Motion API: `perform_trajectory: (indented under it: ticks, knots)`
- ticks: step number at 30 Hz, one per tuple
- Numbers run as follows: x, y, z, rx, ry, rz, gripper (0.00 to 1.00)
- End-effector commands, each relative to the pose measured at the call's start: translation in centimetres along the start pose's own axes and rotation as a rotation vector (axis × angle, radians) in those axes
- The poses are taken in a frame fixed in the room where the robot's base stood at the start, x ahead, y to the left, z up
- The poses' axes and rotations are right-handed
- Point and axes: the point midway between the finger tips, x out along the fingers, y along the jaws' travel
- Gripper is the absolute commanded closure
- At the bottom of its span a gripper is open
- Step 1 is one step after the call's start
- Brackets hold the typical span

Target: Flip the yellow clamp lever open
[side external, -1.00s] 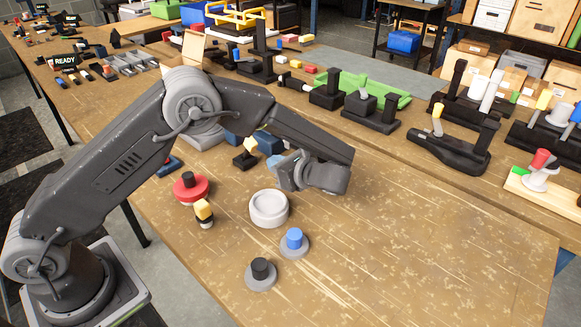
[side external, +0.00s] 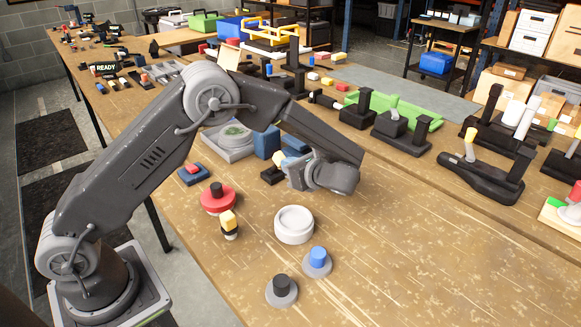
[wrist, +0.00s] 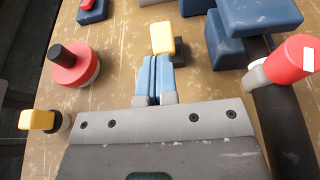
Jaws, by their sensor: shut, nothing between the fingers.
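The yellow clamp lever (wrist: 163,38) stands just past my fingertips in the wrist view. In the side view its yellow tip (side external: 277,162) shows above a small black base (side external: 270,176), partly hidden by my gripper. My gripper (wrist: 158,60) is shut, its two light blue fingers together and empty. The fingertips overlap the lower edge of the yellow tip in the wrist view; I cannot tell whether they touch it. In the side view my gripper (side external: 288,163) is low over the table, at the right of the lever.
A red disc with a black knob (side external: 217,198) and a yellow-topped knob (side external: 229,224) stand at left. A white round dish (side external: 294,225) is in front. Blue blocks (wrist: 255,18) lie behind the lever. A red-capped piece (wrist: 290,62) is close at right.

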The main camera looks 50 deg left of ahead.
Motion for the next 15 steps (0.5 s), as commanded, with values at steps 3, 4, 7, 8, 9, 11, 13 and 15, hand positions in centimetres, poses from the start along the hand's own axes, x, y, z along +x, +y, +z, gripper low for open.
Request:
perform_trajectory:
  ticks: [3,4,7,8,9,11,13,15]
  knots:
    - [0.17,0.02,0.31,-0.001,0.027,0.003,1.00]
    - [0.17,0.02,0.32,-0.001,0.030,0.003,1.00]
    - [0.22,0.02,0.46,-0.002,0.044,0.003,1.00]
    - [0.24,0.02,0.51,-0.002,0.048,0.003,1.00]
    - [0.26,0.02,0.57,-0.002,0.053,0.003,1.00]
    - [0.31,0.02,0.66,-0.001,0.062,0.003,1.00]
    - [0.37,0.02,0.75,0.000,0.075,0.003,1.00]
    - [0.44,0.02,0.87,-0.001,0.088,0.004,1.00]
